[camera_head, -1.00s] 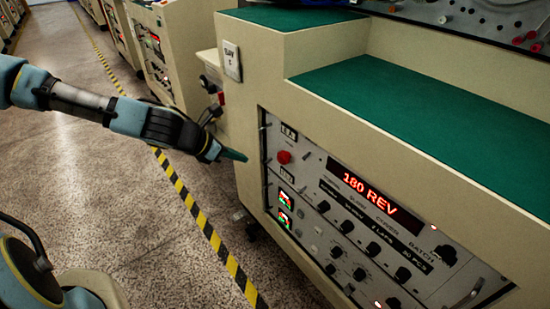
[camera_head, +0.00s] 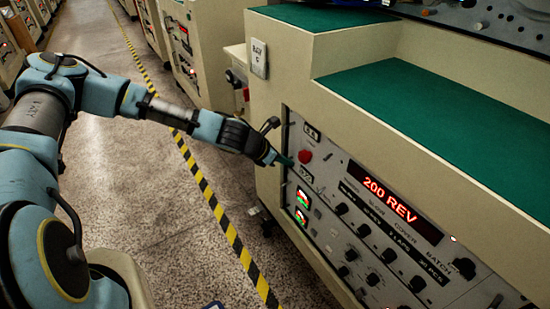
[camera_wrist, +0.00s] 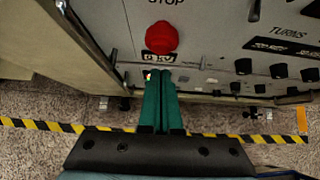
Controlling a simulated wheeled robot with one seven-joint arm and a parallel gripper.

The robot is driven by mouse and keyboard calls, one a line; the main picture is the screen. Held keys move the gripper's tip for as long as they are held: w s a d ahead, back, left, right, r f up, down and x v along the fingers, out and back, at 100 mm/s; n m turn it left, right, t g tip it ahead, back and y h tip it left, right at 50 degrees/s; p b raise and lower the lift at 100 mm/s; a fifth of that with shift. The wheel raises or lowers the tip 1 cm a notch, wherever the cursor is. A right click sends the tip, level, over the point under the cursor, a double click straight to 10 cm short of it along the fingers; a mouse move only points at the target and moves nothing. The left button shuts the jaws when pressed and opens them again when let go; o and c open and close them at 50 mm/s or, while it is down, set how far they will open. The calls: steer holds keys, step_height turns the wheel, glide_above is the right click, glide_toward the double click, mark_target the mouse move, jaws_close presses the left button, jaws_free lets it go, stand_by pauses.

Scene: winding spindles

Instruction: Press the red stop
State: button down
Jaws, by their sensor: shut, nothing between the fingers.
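The red stop button (camera_head: 305,156) is a round knob on the grey control panel of the beige cabinet, near the panel's upper left corner. In the wrist view the red button (camera_wrist: 162,38) stands out below the word STOP, with a small dark label just under it. My gripper (camera_head: 286,162) has its green fingers closed together and empty, a little left of and below the button. In the wrist view the closed fingertips (camera_wrist: 160,72) point up toward the button, just below it and seemingly apart from it.
The panel's red display (camera_head: 390,200) reads 200 REV, with several black knobs (camera_head: 365,230) below it. A metal handle bar (camera_wrist: 85,45) runs along the panel's left side. Green-topped ledges (camera_head: 440,120) lie above. The aisle floor with a striped line (camera_head: 205,190) is clear.

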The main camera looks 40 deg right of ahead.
mark_target(301, 159)
steer(key=shift+s+d, duration=0.1)
steer(key=shift+d, duration=1.05)
